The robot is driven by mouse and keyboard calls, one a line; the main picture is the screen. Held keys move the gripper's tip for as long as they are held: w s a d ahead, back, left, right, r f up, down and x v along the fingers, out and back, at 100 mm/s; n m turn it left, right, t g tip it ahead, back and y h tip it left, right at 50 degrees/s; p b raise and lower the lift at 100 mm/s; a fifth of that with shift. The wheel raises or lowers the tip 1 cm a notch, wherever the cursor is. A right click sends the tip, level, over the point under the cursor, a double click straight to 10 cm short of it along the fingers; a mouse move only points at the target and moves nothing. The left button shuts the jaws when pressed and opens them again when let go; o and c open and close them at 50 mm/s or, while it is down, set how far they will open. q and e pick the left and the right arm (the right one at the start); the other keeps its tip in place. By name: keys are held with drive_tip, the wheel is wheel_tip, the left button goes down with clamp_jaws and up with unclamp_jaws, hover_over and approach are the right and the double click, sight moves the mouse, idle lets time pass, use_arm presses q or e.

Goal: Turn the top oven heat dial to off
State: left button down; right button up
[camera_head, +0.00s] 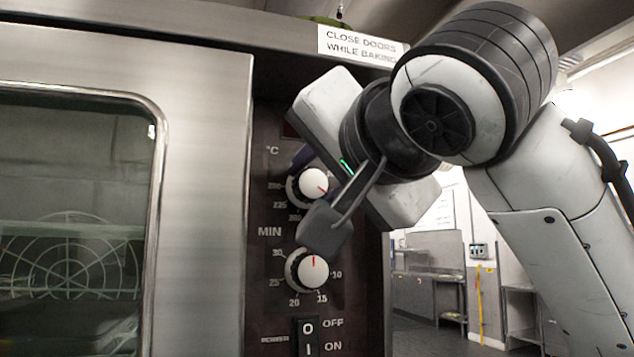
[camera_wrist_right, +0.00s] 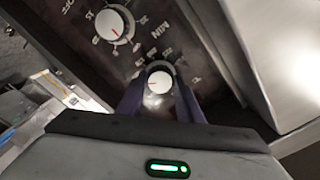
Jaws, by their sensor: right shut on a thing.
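The top heat dial (camera_head: 312,184) is a white round knob marked °C on the oven's dark control panel (camera_head: 272,321). Its red mark points to the lower right in the head view. My right gripper (camera_head: 319,173) is at this dial, one finger on each side, shut on it. In the right wrist view the dial (camera_wrist_right: 159,83) sits between the two dark fingers of the gripper (camera_wrist_right: 160,98), with its red mark toward the left. The dial's scale is partly hidden by the gripper in the head view. My left gripper is not in view.
A second white dial (camera_head: 313,271), marked MIN, is just below; it also shows in the right wrist view (camera_wrist_right: 114,26). An OFF/ON rocker switch (camera_head: 308,338) is under it. The oven's glass door (camera_head: 75,215) is at left. Kitchen counters (camera_head: 428,299) stand behind at right.

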drive_tip(key=n, duration=0.3)
drive_tip(key=shift+f+b, duration=0.1)
drive_tip(key=shift+b, duration=0.3)
drive_tip(key=n, duration=0.2)
drive_tip(key=shift+n, duration=0.4)
drive_tip(key=n, duration=1.3)
drive_tip(key=shift+n+p, duration=0.3)
drive_tip(key=n, duration=0.5)
drive_tip(key=shift+n, duration=0.3)
drive_tip(key=shift+a, duration=0.1)
drive_tip(key=o, duration=1.1)
drive_tip(key=shift+c, duration=0.2)
